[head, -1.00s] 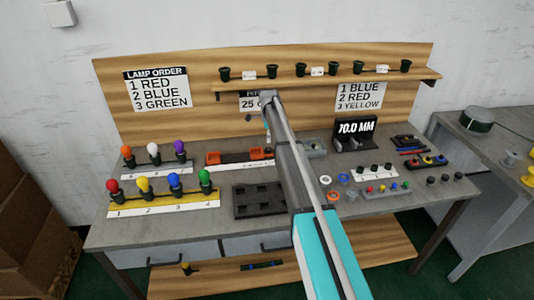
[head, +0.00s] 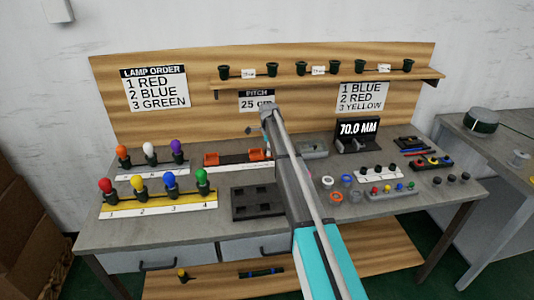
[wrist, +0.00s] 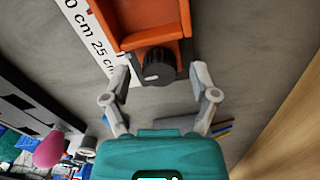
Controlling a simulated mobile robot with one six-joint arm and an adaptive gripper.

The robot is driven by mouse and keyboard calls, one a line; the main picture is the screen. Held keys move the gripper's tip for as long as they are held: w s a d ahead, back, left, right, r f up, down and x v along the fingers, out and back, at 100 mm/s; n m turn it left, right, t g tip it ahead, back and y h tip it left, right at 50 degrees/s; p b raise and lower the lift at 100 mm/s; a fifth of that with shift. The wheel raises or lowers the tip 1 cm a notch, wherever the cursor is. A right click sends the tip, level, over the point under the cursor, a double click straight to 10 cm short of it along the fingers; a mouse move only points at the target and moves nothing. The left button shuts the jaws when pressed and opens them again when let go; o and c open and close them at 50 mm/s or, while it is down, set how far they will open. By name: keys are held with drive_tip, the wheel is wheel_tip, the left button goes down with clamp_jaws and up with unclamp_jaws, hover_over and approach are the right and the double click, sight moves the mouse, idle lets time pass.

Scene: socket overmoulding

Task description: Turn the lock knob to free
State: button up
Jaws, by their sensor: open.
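In the wrist view an orange block (wrist: 153,22) carries a round black lock knob (wrist: 157,66) with a pale pointer mark on its face. My gripper (wrist: 160,78) is open, with one finger on each side of the knob; I cannot tell if either touches it. In the head view two orange blocks sit on a dark rail, the left one (head: 211,159) and the right one (head: 260,155), next to my arm. My arm hides the fingers and the knob there.
A white scale strip (wrist: 100,35) with cm marks runs beside the orange block. Left of my arm stand lamps on a yellow-edged board (head: 150,205), and a dark tray (head: 243,213) lies in front. A display (head: 358,129), rings and small parts are to the right.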

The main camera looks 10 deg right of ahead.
drive_tip(key=shift+f, duration=0.1)
idle(0.3)
clamp_jaws()
drive_tip(key=shift+a, duration=0.3)
drive_tip(key=shift+d, duration=0.25)
drive_tip(key=shift+n, duration=0.3)
drive_tip(key=shift+d+n, duration=0.1)
drive_tip(key=shift+n, duration=0.7)
drive_tip(key=n, duration=0.4)
drive_tip(key=shift+d, duration=0.1)
drive_tip(key=shift+w+n, duration=0.15)
drive_tip(key=shift+n, duration=1.35)
